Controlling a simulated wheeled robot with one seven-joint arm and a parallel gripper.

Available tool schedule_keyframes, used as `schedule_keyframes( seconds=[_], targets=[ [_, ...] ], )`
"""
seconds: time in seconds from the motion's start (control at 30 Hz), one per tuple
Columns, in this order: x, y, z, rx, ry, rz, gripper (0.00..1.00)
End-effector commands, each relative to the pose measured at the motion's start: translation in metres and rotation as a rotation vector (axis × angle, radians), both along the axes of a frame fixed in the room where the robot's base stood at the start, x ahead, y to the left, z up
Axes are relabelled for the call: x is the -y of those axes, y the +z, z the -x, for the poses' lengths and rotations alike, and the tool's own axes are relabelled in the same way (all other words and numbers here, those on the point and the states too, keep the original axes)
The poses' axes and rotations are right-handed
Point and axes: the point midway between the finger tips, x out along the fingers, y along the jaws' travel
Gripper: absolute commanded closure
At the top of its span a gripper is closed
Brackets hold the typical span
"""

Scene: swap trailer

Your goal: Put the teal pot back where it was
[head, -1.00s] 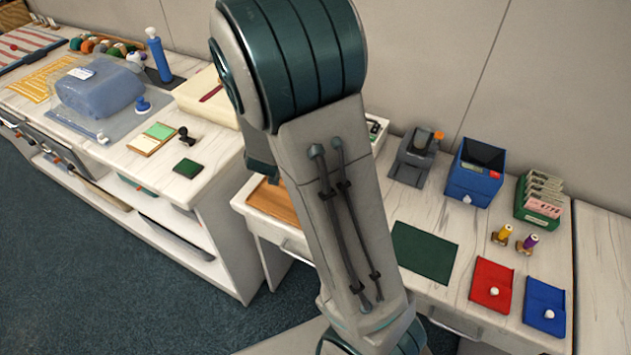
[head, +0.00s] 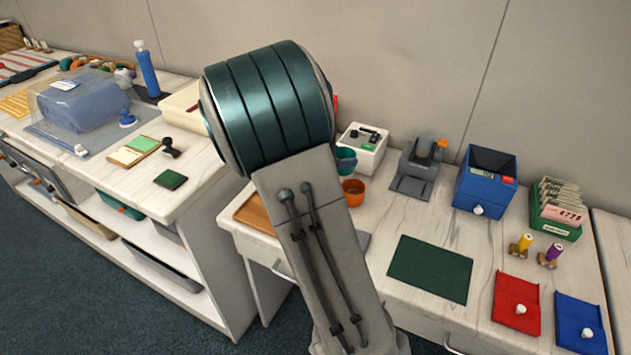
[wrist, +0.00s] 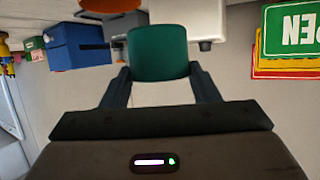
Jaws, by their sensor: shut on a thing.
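The teal pot (wrist: 158,53) is between the two fingers of my gripper (wrist: 160,76) in the wrist view. My gripper is shut on it. In the head view a part of the teal pot (head: 346,157) shows just right of my arm, above and behind an orange pot (head: 354,192) on the right-hand counter. The orange also shows at the top of the wrist view (wrist: 108,4). My arm hides the gripper in the head view. I cannot tell the height of the teal pot above the counter.
A white box (head: 364,148), a grey device (head: 416,170) and a blue box (head: 484,184) stand along the wall. A dark green mat (head: 430,268) lies bare on the counter. Red (head: 516,303) and blue (head: 580,322) pads lie right. A brown tray (head: 257,211) is left of my arm.

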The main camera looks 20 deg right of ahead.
Motion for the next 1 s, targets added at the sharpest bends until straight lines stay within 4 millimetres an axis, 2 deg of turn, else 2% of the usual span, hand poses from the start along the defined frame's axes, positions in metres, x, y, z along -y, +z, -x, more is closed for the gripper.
schedule_keyframes(
  seconds=[0.1,0.3,0.47,0.7,1.0],
  targets=[
    [-0.022,-0.018,-0.017,0.0,0.004,0.001,0.67],
    [-0.044,-0.033,-0.032,0.001,0.001,0.001,0.67],
    [-0.047,-0.041,-0.034,0.0,0.0,0.0,0.67],
    [-0.047,-0.074,-0.034,-0.002,0.001,0.001,0.67],
    [-0.047,-0.075,-0.034,0.001,0.001,0.0,0.67]
  ],
)
